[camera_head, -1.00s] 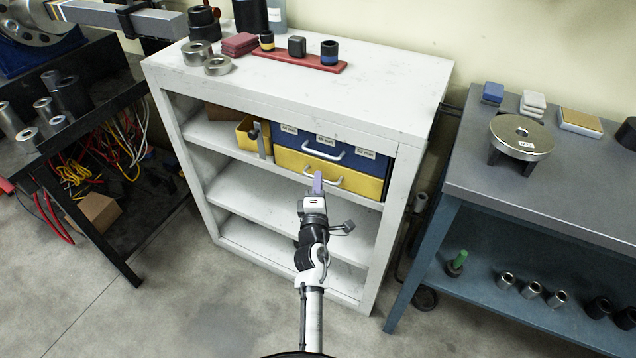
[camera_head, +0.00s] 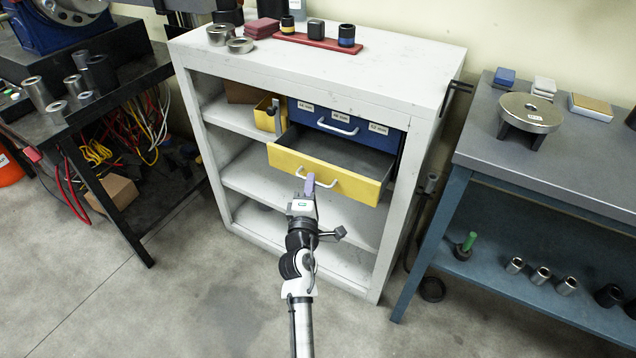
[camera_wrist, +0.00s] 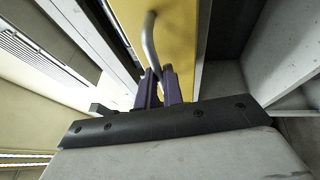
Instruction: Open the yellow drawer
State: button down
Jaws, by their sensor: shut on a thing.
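The yellow drawer (camera_head: 322,176) sits below the blue drawer (camera_head: 343,134) in the white shelf unit. It is pulled part way out, and its grey inside shows from above. Its white handle (camera_head: 329,183) is a curved bar across the front. My gripper (camera_head: 309,183) is at the left part of this handle. In the wrist view, the purple fingers of my gripper (camera_wrist: 158,88) are closed around one end of the handle (camera_wrist: 150,42), close to the yellow front (camera_wrist: 176,35).
The white shelf unit (camera_head: 290,60) has open shelves below the drawer. A small yellow bin (camera_head: 264,117) stands left of the drawers. A blue workbench (camera_head: 560,160) is on the right, and a black bench (camera_head: 95,135) on the left. The floor in front is clear.

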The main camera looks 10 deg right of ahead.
jog(key=s+a+b, duration=0.2)
jog(key=s+a, duration=0.2)
jog(key=s, duration=0.2)
jog(key=shift+a, duration=0.25)
jog(key=c, duration=1.5)
grip_release()
jog(key=shift+s, duration=0.15)
